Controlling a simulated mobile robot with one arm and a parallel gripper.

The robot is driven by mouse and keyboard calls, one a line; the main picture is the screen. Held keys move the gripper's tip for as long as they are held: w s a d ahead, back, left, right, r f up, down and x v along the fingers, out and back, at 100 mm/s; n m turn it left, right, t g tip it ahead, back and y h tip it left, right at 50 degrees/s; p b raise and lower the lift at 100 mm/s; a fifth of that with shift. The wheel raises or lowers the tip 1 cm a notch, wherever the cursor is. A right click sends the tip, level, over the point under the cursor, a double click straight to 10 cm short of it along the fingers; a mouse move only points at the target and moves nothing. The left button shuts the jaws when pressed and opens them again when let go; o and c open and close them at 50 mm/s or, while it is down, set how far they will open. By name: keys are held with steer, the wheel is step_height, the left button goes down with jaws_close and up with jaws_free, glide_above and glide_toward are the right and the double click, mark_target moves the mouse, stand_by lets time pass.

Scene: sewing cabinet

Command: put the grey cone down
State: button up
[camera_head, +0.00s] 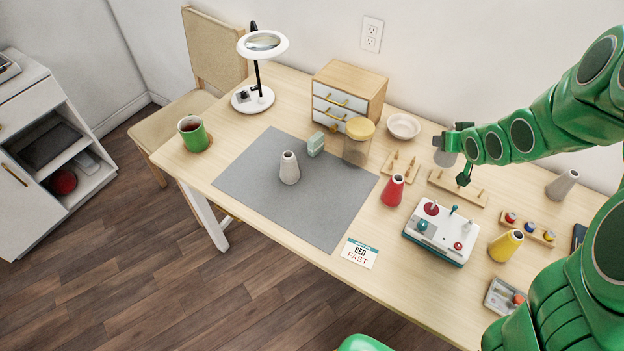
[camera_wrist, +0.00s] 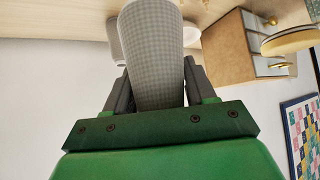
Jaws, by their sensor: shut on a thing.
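My gripper (camera_head: 460,152) is shut on the grey cone (camera_wrist: 153,50). In the wrist view the cone stands out between the two dark fingers, with a fine checked texture. In the head view the held cone (camera_head: 443,157) shows only partly beside the fingers, near the wooden strip with pegs (camera_head: 458,189). I cannot tell how high it is above the table. Another pale grey cone (camera_head: 289,168) stands upright on the grey mat (camera_head: 300,213), and a further one (camera_head: 562,184) stands at the right of the table.
A white bowl (camera_head: 403,127), a lidded jar (camera_head: 357,145) and a second pegged strip (camera_head: 401,168) are left of my gripper. A red cone (camera_head: 392,192), a white control box (camera_head: 441,232) and a yellow cone (camera_head: 506,246) stand nearer the front. Much of the mat is bare.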

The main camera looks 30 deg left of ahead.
steer(key=s+a+n+g+y, duration=0.2)
steer(key=a+n, duration=0.1)
steer(key=a, duration=0.5)
steer(key=n+g+y, duration=0.2)
steer(key=n+g, duration=0.4)
steer(key=n, duration=0.2)
glide_above(336, 195)
step_height(336, 195, down, 4)
steer(key=r, duration=0.1)
steer(key=shift+a+f, duration=0.1)
steer(key=shift+f, duration=4)
steer(key=shift+f, duration=0.1)
steer(key=o, duration=1.1)
steer(key=shift+c, duration=0.2)
